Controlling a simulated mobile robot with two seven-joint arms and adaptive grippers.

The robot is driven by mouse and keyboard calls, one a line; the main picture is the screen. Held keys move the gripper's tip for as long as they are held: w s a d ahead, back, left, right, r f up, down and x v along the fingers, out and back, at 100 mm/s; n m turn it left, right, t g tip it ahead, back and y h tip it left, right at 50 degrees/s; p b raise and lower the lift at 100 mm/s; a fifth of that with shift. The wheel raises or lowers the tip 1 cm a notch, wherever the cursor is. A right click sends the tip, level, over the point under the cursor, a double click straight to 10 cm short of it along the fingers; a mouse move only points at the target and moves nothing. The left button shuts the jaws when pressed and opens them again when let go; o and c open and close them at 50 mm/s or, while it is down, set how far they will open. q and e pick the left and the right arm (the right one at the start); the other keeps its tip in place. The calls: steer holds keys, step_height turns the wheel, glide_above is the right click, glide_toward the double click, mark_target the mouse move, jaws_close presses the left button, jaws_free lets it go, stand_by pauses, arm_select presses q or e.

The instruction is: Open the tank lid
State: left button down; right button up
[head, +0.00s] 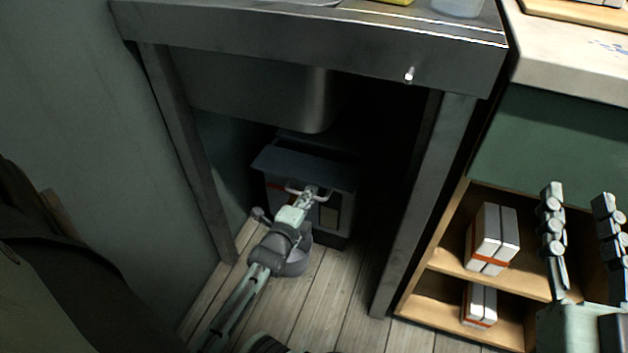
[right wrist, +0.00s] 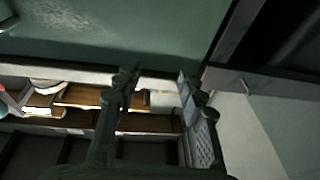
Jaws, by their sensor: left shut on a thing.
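My left gripper (head: 310,193) reaches in from the lower left and is shut on the lid handle (head: 291,189). The fingers partly hide the handle and tank front. I cannot tell whether the lid is lifted. My right gripper (head: 581,205) is at the far right, open and empty, away from the tank; its two spread fingers also show in the right wrist view (right wrist: 158,92).
The metal sink counter (head: 300,32) stands over the tank, with its basin (head: 255,95) hanging just above and behind. Its legs (head: 425,200) flank the tank. A wooden shelf (head: 450,258) with white-and-orange boxes (head: 487,238) is at right. Wooden floor (head: 340,300) lies in front.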

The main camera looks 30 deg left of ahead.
arm_select(q)
steer(key=shift+s+d, duration=0.2)
steer(key=shift+s, duration=0.5)
arm_select(e)
steer(key=f, duration=0.1)
steer(key=f+g, duration=0.1)
steer(key=f, duration=0.1)
steer(key=shift+w+d+g+h, duration=0.25)
steer(key=shift+g+h, duration=0.05)
steer(key=shift+h, duration=0.1)
arm_select(q)
steer(key=c, duration=1.6)
jaws_free()
steer(key=v, duration=1.2)
